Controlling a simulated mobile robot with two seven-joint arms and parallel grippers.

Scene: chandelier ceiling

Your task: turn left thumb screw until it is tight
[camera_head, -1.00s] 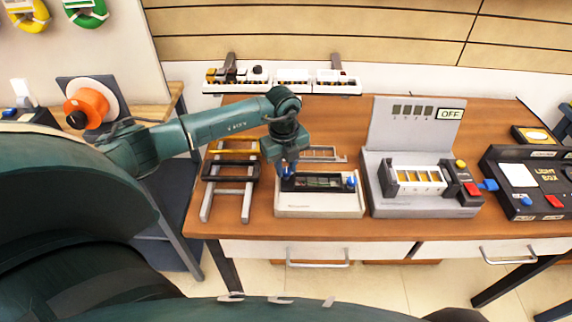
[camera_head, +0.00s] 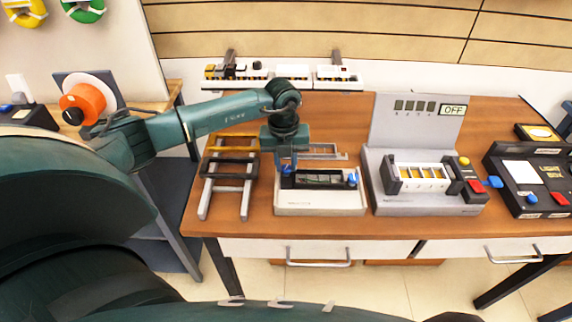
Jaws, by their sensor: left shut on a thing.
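The left thumb screw (camera_head: 287,170) is a small blue knob on the left end of a black frame, on a white box-shaped device (camera_head: 320,205) on the wooden table. My left gripper (camera_head: 287,163) points down over this knob and is shut on it; its fingers partly hide it. The right thumb screw (camera_head: 352,179) is a blue knob at the other end of the frame, with nothing touching it. A dark strip with several windows lies between the two knobs. My right gripper is not in view.
A grey machine (camera_head: 425,190) with an OFF sign (camera_head: 453,110) stands close on the right. A black light box (camera_head: 530,180) is further right. A rack with yellow and black bars (camera_head: 230,170) stands left of the device. A shelf with small items (camera_head: 285,84) runs behind.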

